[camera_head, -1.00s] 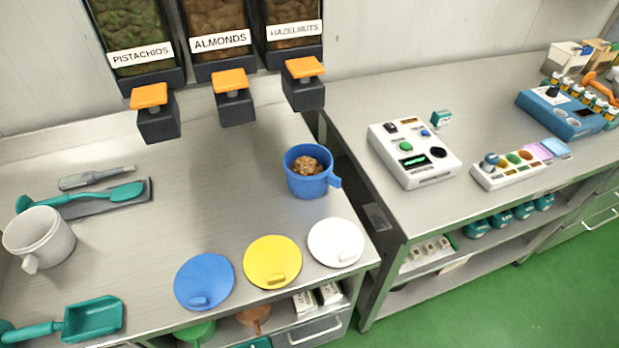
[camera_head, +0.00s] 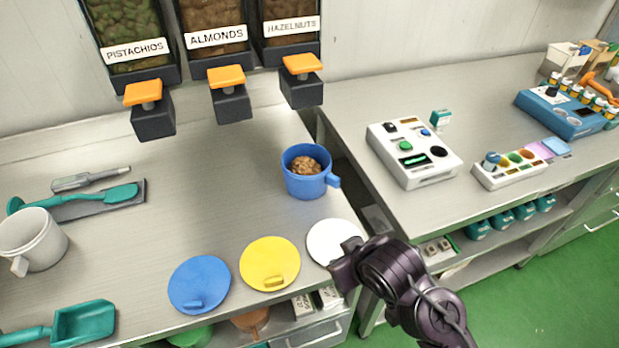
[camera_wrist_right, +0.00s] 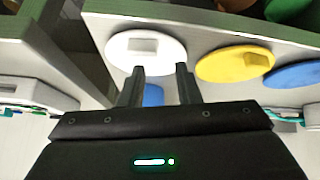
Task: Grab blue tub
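The blue tub (camera_head: 305,186) stands upright on the left steel table near its right edge, below the hazelnut dispenser. It holds brown nuts and its handle points right. My right gripper (camera_head: 343,270) is in front of the tub, over the front right corner of the table by the white lid. In the right wrist view the two fingers (camera_wrist_right: 160,82) are apart with a gap between them. A piece of blue, likely the tub (camera_wrist_right: 153,95), shows beyond that gap. My left gripper is not in view.
White (camera_head: 328,240), yellow (camera_head: 270,264) and blue (camera_head: 200,285) lids lie along the front edge. A white tub (camera_head: 38,240), teal scoop (camera_head: 84,323) and teal spatula (camera_head: 90,196) are at left. A gap separates this table from the right counter (camera_head: 480,110).

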